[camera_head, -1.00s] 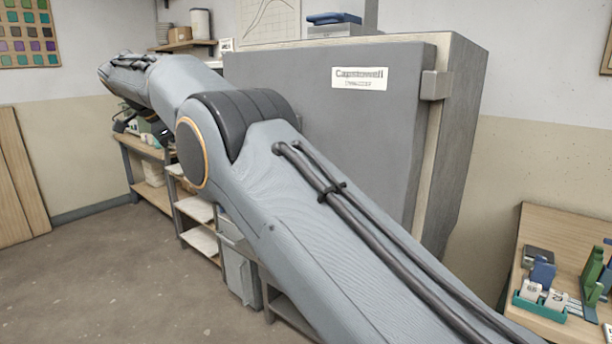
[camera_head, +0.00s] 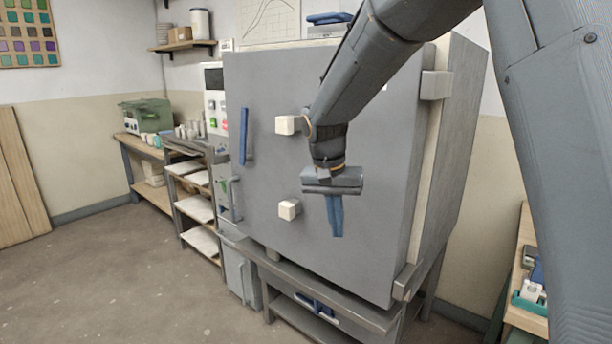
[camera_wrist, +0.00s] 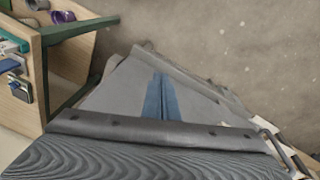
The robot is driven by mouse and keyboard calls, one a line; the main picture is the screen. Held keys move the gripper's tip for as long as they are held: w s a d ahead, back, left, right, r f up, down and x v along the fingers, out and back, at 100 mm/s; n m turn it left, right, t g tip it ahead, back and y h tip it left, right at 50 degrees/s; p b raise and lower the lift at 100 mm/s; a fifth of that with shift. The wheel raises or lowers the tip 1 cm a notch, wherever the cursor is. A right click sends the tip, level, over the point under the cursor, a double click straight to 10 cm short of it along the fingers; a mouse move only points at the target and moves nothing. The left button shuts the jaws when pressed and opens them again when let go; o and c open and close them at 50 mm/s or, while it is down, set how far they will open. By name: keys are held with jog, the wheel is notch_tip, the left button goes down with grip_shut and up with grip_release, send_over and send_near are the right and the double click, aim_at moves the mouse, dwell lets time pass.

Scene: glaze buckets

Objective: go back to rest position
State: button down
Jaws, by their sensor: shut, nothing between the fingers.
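My gripper (camera_head: 335,215) hangs in front of the large grey kiln (camera_head: 270,180) in the head view, its blue fingers together and pointing down. Nothing is held between them. In the wrist view the blue fingers (camera_wrist: 160,97) lie side by side, with the floor beyond. My arm rises from the gripper to the top right of the head view and covers part of the kiln door. No glaze bucket can be made out.
The kiln has a blue handle (camera_head: 245,135) and two pale blocks on its door. A shelf rack (camera_head: 195,207) and a bench with a green machine (camera_head: 147,116) stand left. A wooden bench (camera_head: 523,250) is at right. The left floor is clear.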

jog(key=s+d+f+n, duration=0.1)
jog(key=s+d+f, duration=0.2)
jog(key=s, duration=0.5)
jog(key=s+d+f+n+y, duration=0.1)
jog(key=s+d+f, duration=0.2)
jog(key=s+d, duration=0.2)
jog(key=s+d+f+n+g, duration=0.1)
jog(key=s+d+f, duration=0.2)
jog(key=s, duration=0.9)
jog(key=shift+d+n+y, duration=0.3)
jog(key=shift+d+n, duration=0.1)
jog(key=shift+d, duration=0.1)
jog(key=shift+a, duration=0.1)
